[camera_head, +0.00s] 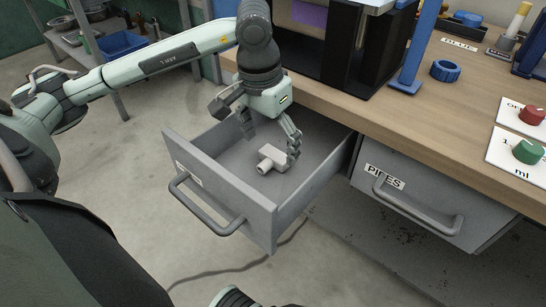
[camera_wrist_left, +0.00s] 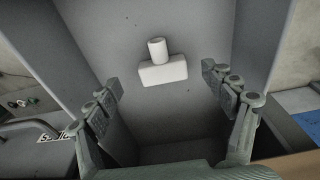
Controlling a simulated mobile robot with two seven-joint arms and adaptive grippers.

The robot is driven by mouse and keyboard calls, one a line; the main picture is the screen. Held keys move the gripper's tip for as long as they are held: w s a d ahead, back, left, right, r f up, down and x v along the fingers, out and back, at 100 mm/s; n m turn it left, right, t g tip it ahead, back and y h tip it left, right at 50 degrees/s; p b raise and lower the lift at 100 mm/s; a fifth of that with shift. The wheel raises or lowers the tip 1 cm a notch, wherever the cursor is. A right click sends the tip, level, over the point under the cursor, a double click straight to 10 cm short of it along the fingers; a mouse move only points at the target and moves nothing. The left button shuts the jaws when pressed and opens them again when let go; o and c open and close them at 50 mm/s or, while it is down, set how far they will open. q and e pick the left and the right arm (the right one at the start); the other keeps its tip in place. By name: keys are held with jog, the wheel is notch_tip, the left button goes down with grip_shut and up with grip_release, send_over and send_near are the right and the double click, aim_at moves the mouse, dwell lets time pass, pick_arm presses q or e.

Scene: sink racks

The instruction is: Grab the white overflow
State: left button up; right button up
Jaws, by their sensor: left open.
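The white overflow (camera_head: 271,158) is a small T-shaped white piece lying on the floor of the open grey drawer (camera_head: 219,194). In the left wrist view the white overflow (camera_wrist_left: 163,68) lies ahead of the fingertips, roughly centred between them, and nothing touches it. My left gripper (camera_head: 270,140) points down into the drawer above the piece, with its fingers spread wide and empty. The left gripper's fingers (camera_wrist_left: 162,90) also show wide apart in the left wrist view. My right gripper is not clearly seen.
The drawer walls stand close around the left gripper. A closed drawer labelled PIPES (camera_head: 420,200) is to the right. The wooden worktop (camera_head: 450,110) above holds a black machine (camera_head: 345,45), a blue ring (camera_head: 445,71), and red and green knobs. A blue bin (camera_head: 122,43) stands at the back left.

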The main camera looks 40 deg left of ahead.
aim_at(270, 157)
pick_arm(q)
notch_tip(270, 157, down, 3)
jog(key=shift+w+a+f, duration=0.1)
jog(key=shift+a, duration=0.05)
jog(key=shift+c, duration=0.4)
jog(key=c, duration=1.1)
